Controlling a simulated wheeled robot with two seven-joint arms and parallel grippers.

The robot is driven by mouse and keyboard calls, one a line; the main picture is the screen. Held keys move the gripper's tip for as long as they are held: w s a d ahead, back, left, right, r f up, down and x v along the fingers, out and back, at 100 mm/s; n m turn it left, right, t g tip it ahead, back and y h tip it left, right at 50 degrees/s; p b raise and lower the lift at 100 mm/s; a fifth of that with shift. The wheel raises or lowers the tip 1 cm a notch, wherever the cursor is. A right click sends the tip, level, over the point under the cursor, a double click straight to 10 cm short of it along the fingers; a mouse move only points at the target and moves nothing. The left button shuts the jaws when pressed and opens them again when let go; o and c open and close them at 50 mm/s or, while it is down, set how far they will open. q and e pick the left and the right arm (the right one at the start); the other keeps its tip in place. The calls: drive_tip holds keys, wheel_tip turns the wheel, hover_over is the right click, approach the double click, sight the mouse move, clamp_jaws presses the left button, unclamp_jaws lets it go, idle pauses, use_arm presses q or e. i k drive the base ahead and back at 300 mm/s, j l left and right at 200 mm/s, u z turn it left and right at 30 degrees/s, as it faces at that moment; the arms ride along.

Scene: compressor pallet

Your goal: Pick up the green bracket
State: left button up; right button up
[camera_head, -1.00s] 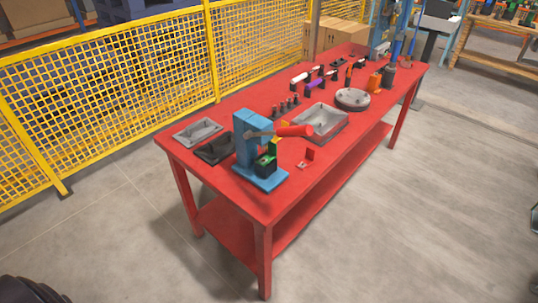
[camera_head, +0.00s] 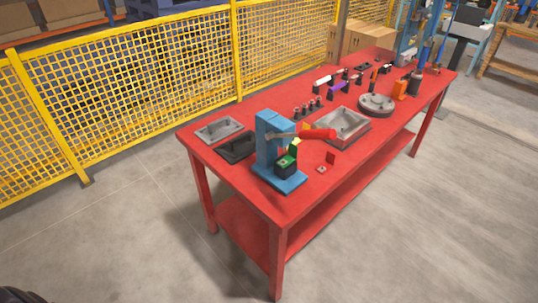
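A small green part (camera_head: 288,160), which looks like the green bracket, sits on a black block (camera_head: 285,171) at the foot of a blue press (camera_head: 271,140). The press stands near the front left corner of a red table (camera_head: 255,200) and has a red-handled lever (camera_head: 318,134) pointing right. A yellow piece (camera_head: 295,145) is just above the green part. The green part is small, and its exact shape is hard to tell. Neither of my grippers is in view.
Grey (camera_head: 219,130) and black (camera_head: 236,148) trays lie left of the press. A grey metal tray (camera_head: 343,126), a round flange (camera_head: 376,104) and several small parts lie further back. A yellow mesh fence (camera_head: 140,88) runs behind the table. The floor in front is clear.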

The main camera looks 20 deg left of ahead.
sight(290, 157)
drive_tip(key=i+l+u, duration=0.25)
drive_tip(key=u, duration=0.15)
drive_tip(key=i+l+u, duration=0.2)
drive_tip(key=l+u, duration=0.2)
